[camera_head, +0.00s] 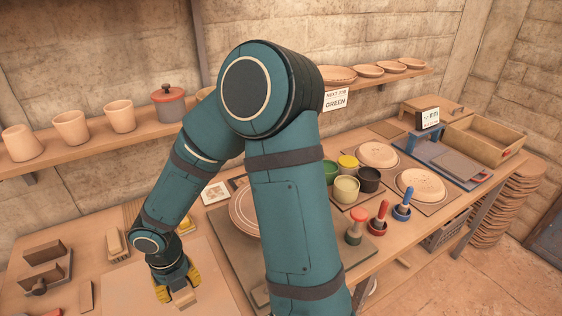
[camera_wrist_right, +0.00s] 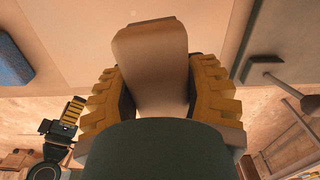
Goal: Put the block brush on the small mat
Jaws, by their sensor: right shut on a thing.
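My right gripper (camera_head: 176,292) is low over the pale board at the front left and shut on a smooth tan block (camera_head: 184,298). The right wrist view shows this block (camera_wrist_right: 153,60) between the yellow finger pads. No bristles show on it, so I cannot tell if it is the block brush. A yellowish, brush-like block (camera_head: 114,243) lies on the bench left of my right arm. A blue, flat-looking thing (camera_wrist_right: 14,63) is at the left in the wrist view; I cannot tell if it is the small mat. My left gripper (camera_wrist_right: 62,130) shows small there, its fingers unclear.
The pale board (camera_head: 125,288) lies below my right gripper. A grey board (camera_head: 225,240) with a plate is behind my right forearm. Glaze pots (camera_head: 346,188) and stamps (camera_head: 379,217) stand to the right. Wooden blocks (camera_head: 43,265) are at the left. A shelf (camera_head: 80,137) with cups runs along the wall.

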